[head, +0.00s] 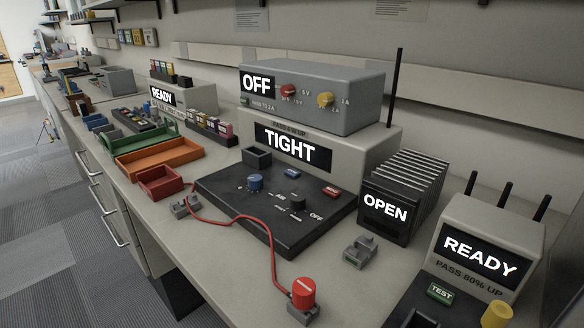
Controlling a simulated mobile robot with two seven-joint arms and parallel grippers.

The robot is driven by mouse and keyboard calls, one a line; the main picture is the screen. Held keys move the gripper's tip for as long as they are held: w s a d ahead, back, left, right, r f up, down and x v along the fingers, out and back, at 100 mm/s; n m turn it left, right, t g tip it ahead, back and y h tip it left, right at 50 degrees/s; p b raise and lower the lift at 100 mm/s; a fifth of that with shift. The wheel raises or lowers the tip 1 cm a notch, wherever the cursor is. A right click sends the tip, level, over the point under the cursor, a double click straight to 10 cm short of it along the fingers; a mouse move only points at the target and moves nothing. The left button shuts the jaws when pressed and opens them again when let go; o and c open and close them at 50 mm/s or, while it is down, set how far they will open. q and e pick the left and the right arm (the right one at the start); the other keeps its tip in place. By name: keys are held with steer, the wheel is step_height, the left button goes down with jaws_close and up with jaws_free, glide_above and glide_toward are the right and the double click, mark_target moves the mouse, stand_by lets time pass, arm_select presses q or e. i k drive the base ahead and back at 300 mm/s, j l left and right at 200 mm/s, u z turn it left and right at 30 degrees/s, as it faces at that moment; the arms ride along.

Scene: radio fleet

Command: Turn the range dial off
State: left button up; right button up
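A black dial (297,204) sits on the sloped dark panel (235,208) on the bench, in the middle of the view. A white OFF mark is printed to its lower right, and smaller marks around it are too small to read. No dial in view is readably labelled range. The dial's pointer direction is too small to tell. A blue knob (255,182), a blue button (293,173) and a red button (331,191) are on the same panel. Neither of my grippers is in view.
A red knob (303,292) on a grey clip, with a red cable, sits at the bench's front. Behind the panel, a display (292,148) reads TIGHT; above it, a grey box (340,90) shows OFF. A finned OPEN unit (386,207) stands right.

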mark_target(297, 200)
steer(key=i+j+z, duration=0.3)
steer(key=i+j, duration=0.6)
steer(key=i, duration=0.05)
